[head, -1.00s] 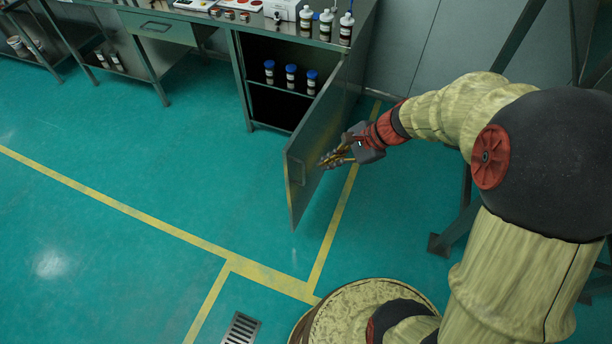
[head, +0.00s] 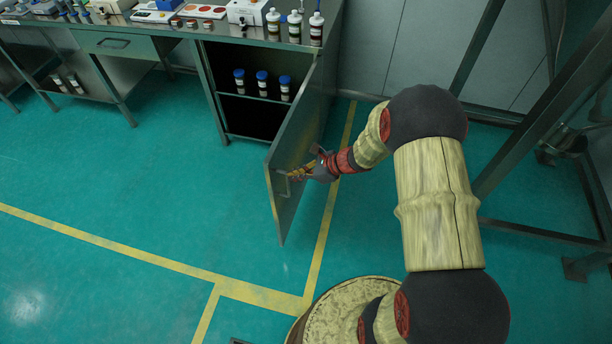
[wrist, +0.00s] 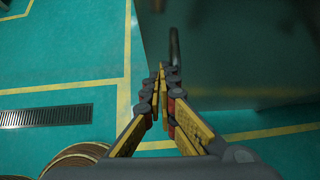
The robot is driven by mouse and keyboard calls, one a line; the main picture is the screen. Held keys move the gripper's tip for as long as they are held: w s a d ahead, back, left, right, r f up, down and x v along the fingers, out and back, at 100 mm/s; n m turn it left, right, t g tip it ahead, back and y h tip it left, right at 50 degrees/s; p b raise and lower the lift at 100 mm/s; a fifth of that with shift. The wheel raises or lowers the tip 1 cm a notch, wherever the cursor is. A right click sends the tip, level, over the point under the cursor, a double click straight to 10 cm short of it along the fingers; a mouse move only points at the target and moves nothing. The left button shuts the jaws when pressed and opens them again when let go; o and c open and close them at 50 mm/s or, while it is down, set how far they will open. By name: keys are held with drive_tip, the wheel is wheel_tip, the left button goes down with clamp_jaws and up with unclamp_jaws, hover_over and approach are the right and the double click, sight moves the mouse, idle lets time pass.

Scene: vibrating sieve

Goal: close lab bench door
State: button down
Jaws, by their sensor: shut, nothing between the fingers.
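The lab bench door (head: 306,155) stands wide open, hinged at the right side of the cabinet opening (head: 255,90). A handle (head: 281,186) shows near its free edge. My gripper (head: 292,177) is shut and empty at the door's outer face, close to the handle. In the wrist view my gripper (wrist: 161,85) has its fingertips together, with the dark door panel (wrist: 230,50) and the bar-like handle (wrist: 175,48) just ahead. I cannot tell whether the fingers touch the door or handle.
Blue-capped bottles (head: 262,83) stand on the cabinet shelf. More bottles (head: 295,26) and devices stand on the bench top (head: 190,30). A metal frame (head: 545,120) is at the right. The floor left of the door is clear. A floor drain (wrist: 45,116) lies at left in the wrist view.

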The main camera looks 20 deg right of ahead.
sight(274, 177)
drive_tip(key=shift+w+a+b, duration=0.25)
drive_tip(key=shift+w+a, duration=0.4)
drive_tip(key=shift+a, duration=0.2)
drive_tip(key=shift+w+a+b, duration=0.2)
drive_tip(key=shift+w+a, duration=0.45)
drive_tip(key=shift+a, duration=0.15)
drive_tip(key=shift+a, duration=0.1)
